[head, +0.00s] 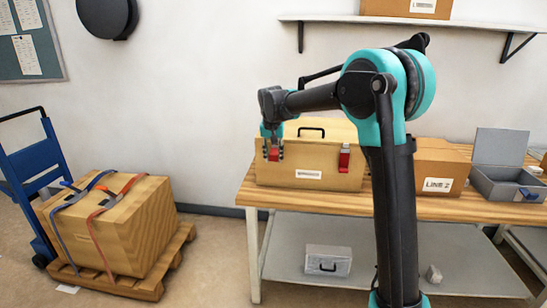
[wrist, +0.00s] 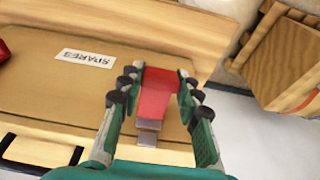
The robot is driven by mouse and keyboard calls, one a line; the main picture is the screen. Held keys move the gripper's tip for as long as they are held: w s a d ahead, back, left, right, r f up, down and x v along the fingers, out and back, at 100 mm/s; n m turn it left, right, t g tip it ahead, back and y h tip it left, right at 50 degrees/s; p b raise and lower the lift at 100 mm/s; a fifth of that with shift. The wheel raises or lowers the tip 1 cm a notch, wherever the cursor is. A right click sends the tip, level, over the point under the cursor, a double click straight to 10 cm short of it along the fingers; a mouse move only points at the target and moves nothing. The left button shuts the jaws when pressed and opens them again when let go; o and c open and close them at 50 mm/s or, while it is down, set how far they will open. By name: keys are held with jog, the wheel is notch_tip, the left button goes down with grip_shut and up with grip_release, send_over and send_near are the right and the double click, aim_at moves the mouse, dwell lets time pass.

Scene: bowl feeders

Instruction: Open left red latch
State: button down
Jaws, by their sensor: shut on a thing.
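A wooden box (head: 316,160) with a black handle on its lid stands on the workbench, lid down. Its left red latch (head: 273,154) is on the front, near the left end. In the wrist view the left red latch (wrist: 158,92) lies between the two fingers of my gripper (wrist: 157,80), with a grey metal piece at its end. My gripper is shut on this latch, with dark finger pads at both sides. The right red latch (head: 344,160) is on the same front, apart from my gripper; only a bit of it shows at the left edge of the wrist view (wrist: 3,51).
A cardboard box marked LINE 2 (head: 438,183) and an open grey case (head: 503,172) stand to the right on the workbench (head: 270,196). A strapped crate (head: 118,225) on a pallet is on the floor at left. A small case (head: 328,262) sits on the lower shelf.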

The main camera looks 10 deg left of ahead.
jog(key=c, duration=1)
grip_release()
jog(key=shift+c, duration=0.2)
jog(key=v, duration=1.2)
jog(key=s+d+f, duration=0.6)
jog(key=d+f, duration=0.1)
jog(key=d, duration=0.3)
jog(key=s+d+f, duration=0.7)
jog(key=d, duration=0.3)
jog(key=s+d+f, duration=0.4)
jog(key=s+f, duration=0.3)
jog(key=s, duration=0.2)
jog(key=s+d+f+t, duration=0.1)
jog(key=s+d+f, duration=0.4)
jog(key=s, duration=0.5)
notch_tip(320, 180, down, 2)
jog(key=shift+f, duration=0.1)
